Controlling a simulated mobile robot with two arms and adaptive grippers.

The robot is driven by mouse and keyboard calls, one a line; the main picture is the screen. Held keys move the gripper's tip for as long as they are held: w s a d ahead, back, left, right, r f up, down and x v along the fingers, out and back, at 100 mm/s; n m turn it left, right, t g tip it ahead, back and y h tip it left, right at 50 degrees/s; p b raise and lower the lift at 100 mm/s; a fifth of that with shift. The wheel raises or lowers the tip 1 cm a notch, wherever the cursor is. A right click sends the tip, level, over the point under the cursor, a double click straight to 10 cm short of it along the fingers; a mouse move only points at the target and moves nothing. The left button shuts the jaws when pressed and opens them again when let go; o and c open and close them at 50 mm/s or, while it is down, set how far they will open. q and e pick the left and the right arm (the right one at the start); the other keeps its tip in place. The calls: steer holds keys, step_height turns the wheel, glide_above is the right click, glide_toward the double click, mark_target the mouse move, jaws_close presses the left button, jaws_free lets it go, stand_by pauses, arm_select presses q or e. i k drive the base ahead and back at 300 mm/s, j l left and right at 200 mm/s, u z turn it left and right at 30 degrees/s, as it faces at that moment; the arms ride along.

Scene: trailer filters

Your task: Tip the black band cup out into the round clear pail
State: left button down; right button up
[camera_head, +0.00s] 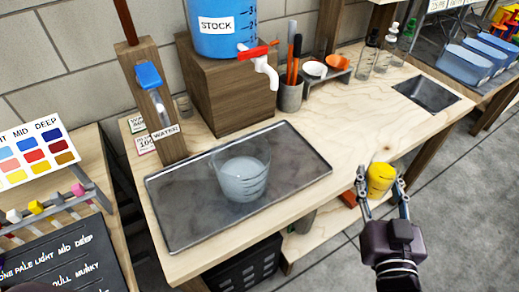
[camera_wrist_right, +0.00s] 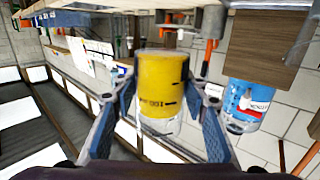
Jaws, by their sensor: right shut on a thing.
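My left gripper is not in view.
The metal-rimmed tray (camera_head: 187,226) lies on the wooden table. Behind it is a blue stock tank (camera_head: 220,30) with a red-handled tap on a wooden block (camera_head: 228,90). A water post (camera_head: 155,110) stands at left. Table between tray and sink (camera_head: 426,94) is clear.

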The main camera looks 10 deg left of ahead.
mark_target(240, 160)
steer(key=k+j+z, duration=0.15)
steer(key=j, duration=0.3)
steer(key=k+j+z, duration=0.2)
steer(key=k+j, duration=0.15)
steer(key=k+j+z, duration=0.15)
steer(key=k+j, duration=0.15)
steer(key=j, duration=0.15)
